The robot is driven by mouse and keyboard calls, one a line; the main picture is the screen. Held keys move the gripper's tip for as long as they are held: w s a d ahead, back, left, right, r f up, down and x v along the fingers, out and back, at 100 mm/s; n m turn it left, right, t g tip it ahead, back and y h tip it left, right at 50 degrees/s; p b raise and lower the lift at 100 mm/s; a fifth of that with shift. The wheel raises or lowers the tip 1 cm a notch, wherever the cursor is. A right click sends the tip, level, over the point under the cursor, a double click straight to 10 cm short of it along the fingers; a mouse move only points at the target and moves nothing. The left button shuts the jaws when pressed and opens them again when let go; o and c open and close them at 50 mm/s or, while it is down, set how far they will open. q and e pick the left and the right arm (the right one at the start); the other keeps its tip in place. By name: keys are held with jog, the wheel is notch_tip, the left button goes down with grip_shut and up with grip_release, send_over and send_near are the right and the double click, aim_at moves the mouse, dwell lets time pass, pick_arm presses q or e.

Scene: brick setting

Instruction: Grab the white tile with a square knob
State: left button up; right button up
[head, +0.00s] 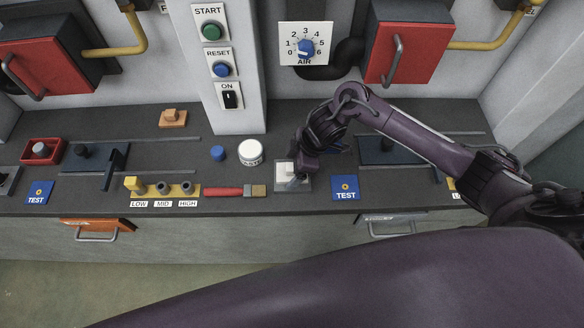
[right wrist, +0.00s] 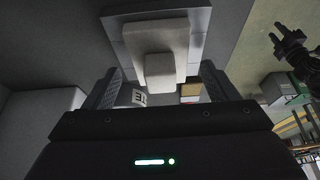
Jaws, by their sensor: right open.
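The white tile with a square knob (head: 284,169) sits on a grey square plate (head: 281,187) on the dark worktop, near its front edge. In the right wrist view the tile (right wrist: 177,38) and its knob (right wrist: 160,72) show at upper middle. My right gripper (head: 297,181) is at the tile, partly covering its right side in the head view. Its fingers (right wrist: 158,88) are apart, one to each side of the knob in the wrist view. I cannot tell whether either finger touches the tile.
A red-handled brush (head: 225,192) lies just left of the plate, and a blue TEST tile (head: 345,187) lies to its right. A white round jar (head: 250,153) and a blue knob (head: 217,153) stand behind.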

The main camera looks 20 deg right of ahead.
jog(key=shift+a+f, duration=0.1)
jog(key=shift+f, duration=0.15)
jog(key=c, duration=1.1)
